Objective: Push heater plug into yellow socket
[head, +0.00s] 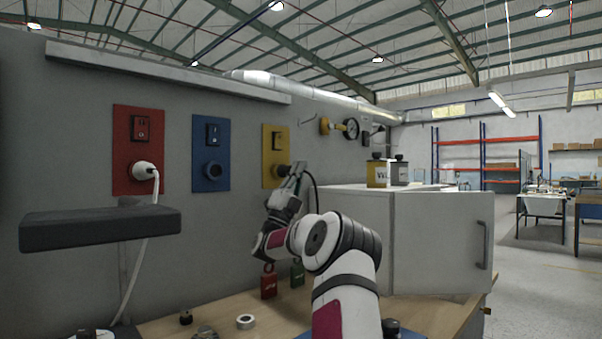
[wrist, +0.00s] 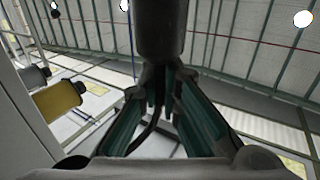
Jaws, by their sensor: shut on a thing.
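The yellow socket panel (head: 267,137) is on the grey wall, with a dark switch above and the socket area below. My gripper (head: 297,178) is up against the lower part of this panel. In the wrist view my gripper (wrist: 162,100) is shut on a dark grey cylindrical plug (wrist: 161,30). A black cable (wrist: 150,132) runs back from the plug between the fingers and loops beside my gripper in the head view. The plug is at the yellow socket, but the fingers hide the joint, so I cannot tell how deep it sits.
A blue panel (head: 211,135) with an empty socket and a red panel (head: 126,130) with a white plug (head: 143,171) are left. A dark shelf (head: 100,226) juts out in front. Padlocks hang below my wrist. A white cabinet (head: 440,243) stands right; small parts lie on the wooden bench.

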